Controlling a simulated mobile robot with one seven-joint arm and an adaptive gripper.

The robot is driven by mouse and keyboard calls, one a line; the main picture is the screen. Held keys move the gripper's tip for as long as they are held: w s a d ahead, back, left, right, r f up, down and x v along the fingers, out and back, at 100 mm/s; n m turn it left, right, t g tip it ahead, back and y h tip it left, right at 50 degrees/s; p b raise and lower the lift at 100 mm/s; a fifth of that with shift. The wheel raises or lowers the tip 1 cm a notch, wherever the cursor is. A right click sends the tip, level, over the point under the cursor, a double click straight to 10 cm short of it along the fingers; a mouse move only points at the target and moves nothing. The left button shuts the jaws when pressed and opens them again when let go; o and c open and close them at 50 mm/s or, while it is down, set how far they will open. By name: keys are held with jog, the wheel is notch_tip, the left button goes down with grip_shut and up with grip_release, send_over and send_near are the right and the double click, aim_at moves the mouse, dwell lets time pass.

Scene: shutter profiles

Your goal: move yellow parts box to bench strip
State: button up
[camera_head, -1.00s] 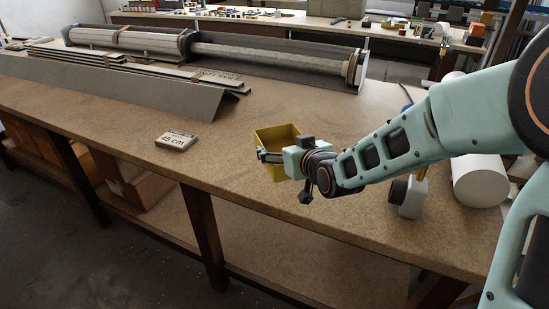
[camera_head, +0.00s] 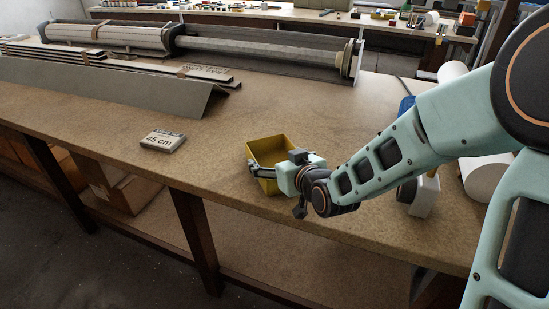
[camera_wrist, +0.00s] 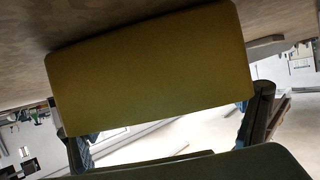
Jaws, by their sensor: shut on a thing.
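The yellow parts box (camera_head: 269,150) is an open-topped bin over the front part of the long tan workbench (camera_head: 215,160), near its front edge. My gripper (camera_head: 262,171) is shut on the box's near side, with a finger along its wall. I cannot tell whether the box's base touches the bench top. In the wrist view, the box's yellow wall (camera_wrist: 150,68) fills the upper middle, with finger parts at both sides below it. No separately marked bench strip can be made out.
A small "45 cm" block (camera_head: 163,141) lies left of the box. Grey shutter profiles (camera_head: 110,85) and a long roller shaft (camera_head: 260,57) lie at the back. A white roll (camera_head: 487,178) and a white-and-black device (camera_head: 420,193) stand right, beyond my arm. Bench between block and box is clear.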

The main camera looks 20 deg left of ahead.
jog(key=shift+s+r, duration=0.1)
jog(key=shift+f, duration=0.2)
jog(key=o, duration=1.1)
jog(key=shift+r, duration=0.1)
